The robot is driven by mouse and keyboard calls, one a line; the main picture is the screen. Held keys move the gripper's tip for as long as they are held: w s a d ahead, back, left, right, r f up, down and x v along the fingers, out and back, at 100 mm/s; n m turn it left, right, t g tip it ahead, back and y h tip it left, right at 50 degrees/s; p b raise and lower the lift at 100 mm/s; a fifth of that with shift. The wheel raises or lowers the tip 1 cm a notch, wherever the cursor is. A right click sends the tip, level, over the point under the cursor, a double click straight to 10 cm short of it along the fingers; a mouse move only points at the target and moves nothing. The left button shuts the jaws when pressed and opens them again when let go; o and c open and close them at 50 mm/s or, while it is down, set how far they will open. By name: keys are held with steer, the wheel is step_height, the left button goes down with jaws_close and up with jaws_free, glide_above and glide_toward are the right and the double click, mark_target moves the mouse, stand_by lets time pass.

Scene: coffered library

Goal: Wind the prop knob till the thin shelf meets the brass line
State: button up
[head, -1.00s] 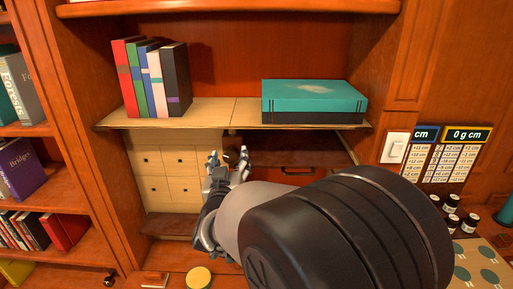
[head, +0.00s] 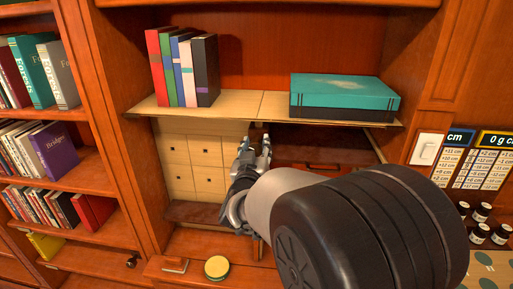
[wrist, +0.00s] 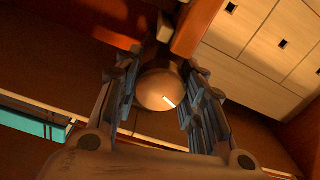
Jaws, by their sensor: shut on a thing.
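The thin shelf (head: 238,110) is a pale board across the bookcase bay, bearing upright books on the left and a teal box on the right. It looks slightly bowed near its middle seam. My gripper (head: 254,146) is under the shelf's middle, its fingers pointing up. In the wrist view the round brownish knob (wrist: 153,92) with a white mark sits between the two fingers of my gripper (wrist: 160,84), which are shut on it. The knob is hidden behind my fingers in the head view. I cannot make out the brass line.
Small pale drawers (head: 193,165) stand left under the shelf; a dark drawer front (head: 310,160) is to the right. A yellow-lidded round tin (head: 217,267) lies in front. A light switch (head: 425,149), charts (head: 482,168) and small dark jars (head: 480,212) are at the right.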

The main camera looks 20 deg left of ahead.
steer(key=c, duration=0.4)
steer(key=shift+o, duration=0.2)
steer(key=shift+f+m+b, duration=0.2)
steer(key=shift+m+b, duration=0.7)
steer(key=shift+b, duration=0.25)
steer(key=shift+m+b, duration=1.05)
steer(key=shift+m, duration=0.05)
steer(key=shift+r+m+b, duration=0.2)
steer(key=shift+m+b, duration=0.25)
steer(key=shift+m, duration=0.45)
steer(key=o, duration=1.1)
steer(key=v, duration=1.2)
